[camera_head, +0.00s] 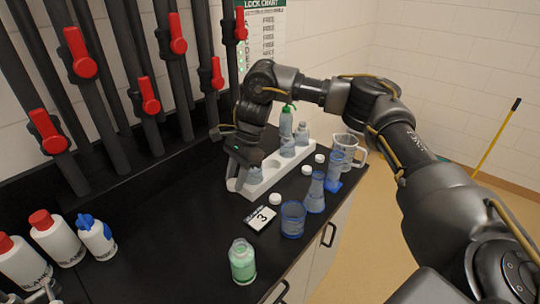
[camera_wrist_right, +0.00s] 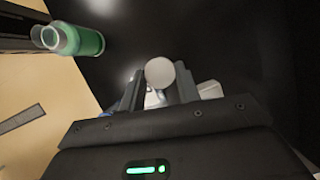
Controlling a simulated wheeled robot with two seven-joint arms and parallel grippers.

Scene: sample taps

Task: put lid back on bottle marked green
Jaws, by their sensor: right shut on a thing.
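A clear bottle with green contents (camera_head: 243,262) stands upright and uncapped near the counter's front edge. It also shows at the upper left in the right wrist view (camera_wrist_right: 78,40), apart from the fingers. My right gripper (camera_head: 238,172) is at the near left end of the white rack, pointing down. In the right wrist view a round white lid (camera_wrist_right: 160,72) sits between its fingertips, and the gripper is shut on it. What lies under that lid is mostly hidden. Loose white lids lie on the counter, one by the card (camera_head: 275,199) and another beside the rack (camera_head: 307,170).
The white rack (camera_head: 270,178) holds several bottles, one with a green top (camera_head: 286,120). A blue beaker (camera_head: 292,220), a flask (camera_head: 315,193) and a clear jug (camera_head: 350,148) stand to its right. A card marked 3 (camera_head: 261,218) lies nearby. Red-handled taps (camera_head: 80,52) line the left.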

